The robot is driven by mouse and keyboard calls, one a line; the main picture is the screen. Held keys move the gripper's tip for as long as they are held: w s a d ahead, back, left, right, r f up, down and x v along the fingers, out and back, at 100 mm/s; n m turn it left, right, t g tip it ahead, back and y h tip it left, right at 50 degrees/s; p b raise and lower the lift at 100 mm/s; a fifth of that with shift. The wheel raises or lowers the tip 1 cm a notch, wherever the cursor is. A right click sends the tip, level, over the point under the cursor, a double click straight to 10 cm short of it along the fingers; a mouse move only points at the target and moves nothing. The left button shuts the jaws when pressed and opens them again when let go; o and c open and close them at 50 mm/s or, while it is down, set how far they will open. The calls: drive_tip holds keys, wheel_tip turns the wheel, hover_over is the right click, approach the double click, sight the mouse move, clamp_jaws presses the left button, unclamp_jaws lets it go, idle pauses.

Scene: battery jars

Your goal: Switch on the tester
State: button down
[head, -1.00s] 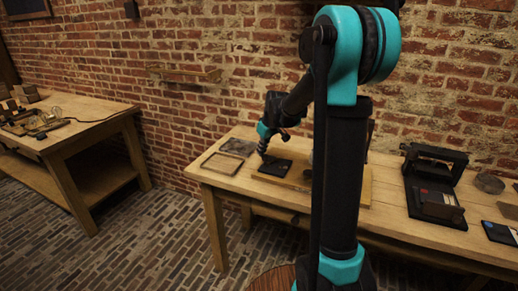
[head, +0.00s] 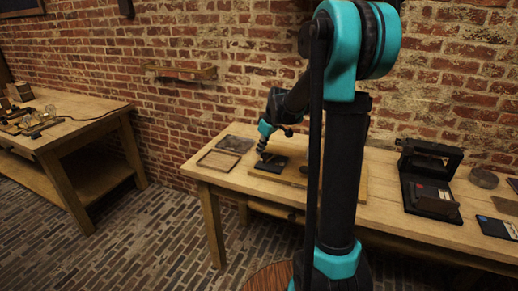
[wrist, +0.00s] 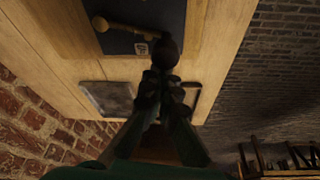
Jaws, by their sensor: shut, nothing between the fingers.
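The tester appears to be the dark flat plate (head: 268,166) on a wooden board on the bench; its dark face also shows at the top of the wrist view (wrist: 140,14). A brass lever (wrist: 122,27) lies across it, with a small pale label (wrist: 142,48) beside it. A dark round knob (wrist: 168,48) appears to be at the lever's end. My gripper (wrist: 160,72) is shut and empty, its fingertips right by the knob. I cannot tell whether they touch. In the head view my gripper (head: 262,152) is low at the plate's left edge.
A shallow wooden frame (head: 199,161) and a grey slab (head: 236,144) lie left of the board. A black device (head: 432,184) and a round grey piece (head: 483,178) stand at right. Another table (head: 85,126) is at left. My arm hides the board's middle.

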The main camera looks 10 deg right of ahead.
drive_tip(key=s+d+n, duration=0.1)
drive_tip(key=s+d+n+g, duration=0.1)
drive_tip(key=n, duration=0.1)
drive_tip(key=shift+n+y, duration=0.3)
drive_tip(key=shift+y, duration=0.1)
drive_tip(key=shift+s+d+n+g, duration=0.4)
drive_tip(key=shift+d+n, duration=0.2)
drive_tip(key=shift+n, duration=0.5)
drive_tip(key=shift+s+d+n, duration=0.1)
drive_tip(key=shift+d+n, duration=0.1)
drive_tip(key=shift+n, duration=0.1)
drive_tip(key=shift+s+d, duration=0.2)
drive_tip(key=shift+d, duration=0.25)
drive_tip(key=shift+d, duration=0.1)
